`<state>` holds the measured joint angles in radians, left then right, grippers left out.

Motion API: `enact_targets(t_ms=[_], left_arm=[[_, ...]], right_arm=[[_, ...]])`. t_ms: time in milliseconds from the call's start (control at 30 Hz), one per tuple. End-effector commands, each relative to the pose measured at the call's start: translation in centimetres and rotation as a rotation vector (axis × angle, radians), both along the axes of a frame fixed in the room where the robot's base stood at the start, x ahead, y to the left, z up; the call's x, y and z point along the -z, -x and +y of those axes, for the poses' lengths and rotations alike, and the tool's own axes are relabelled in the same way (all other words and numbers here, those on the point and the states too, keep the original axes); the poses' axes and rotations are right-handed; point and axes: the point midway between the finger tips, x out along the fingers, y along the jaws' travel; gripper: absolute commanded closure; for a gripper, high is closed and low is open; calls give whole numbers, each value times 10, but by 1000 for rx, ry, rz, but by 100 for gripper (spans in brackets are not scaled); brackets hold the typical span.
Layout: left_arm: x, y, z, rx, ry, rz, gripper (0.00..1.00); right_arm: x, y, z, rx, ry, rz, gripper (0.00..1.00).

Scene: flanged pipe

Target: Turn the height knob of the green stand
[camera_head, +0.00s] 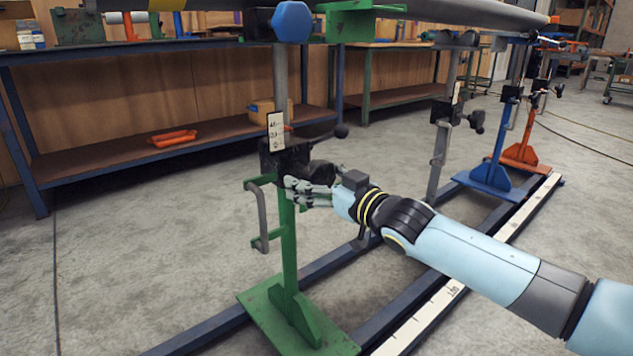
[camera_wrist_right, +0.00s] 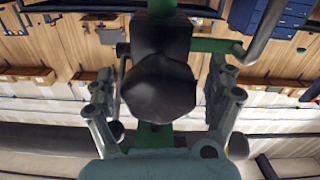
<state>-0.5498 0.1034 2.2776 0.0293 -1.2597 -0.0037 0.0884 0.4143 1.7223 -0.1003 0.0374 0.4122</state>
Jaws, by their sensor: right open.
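The green stand (camera_head: 289,245) stands upright on its green foot plate, left of the middle in the head view. A black clamp block sits on its post, and the dark, faceted height knob (camera_head: 322,172) sticks out from the block toward my right gripper. My right gripper (camera_head: 292,188) is at the knob, its arm coming in from the right. In the right wrist view, the knob (camera_wrist_right: 158,90) lies between the open fingers (camera_wrist_right: 163,75), with visible gaps on both sides. The fingers partly hide the knob in the head view. My left gripper is not in view.
A long grey pipe (camera_head: 460,13) rests across the top of the stands. A black-ended lever (camera_head: 340,131) sticks out just above the knob. A blue stand (camera_head: 490,178) and an orange stand (camera_head: 522,152) are farther right. Floor rails run beneath; a workbench (camera_head: 130,48) stands behind.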

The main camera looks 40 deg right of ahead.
Motion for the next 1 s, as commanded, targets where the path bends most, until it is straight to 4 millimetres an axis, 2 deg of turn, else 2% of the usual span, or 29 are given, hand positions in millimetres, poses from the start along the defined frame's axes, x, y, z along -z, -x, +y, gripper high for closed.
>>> enact_targets(t_ms=[100, 533, 1000], left_arm=[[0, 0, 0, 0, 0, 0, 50], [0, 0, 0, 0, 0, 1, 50], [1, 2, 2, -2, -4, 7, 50]], right_arm=[[-1, 0, 0, 0, 0, 0, 11], [0, 0, 0, 0, 0, 0, 66], [-1, 0, -1, 2, 72, -5, 66]])
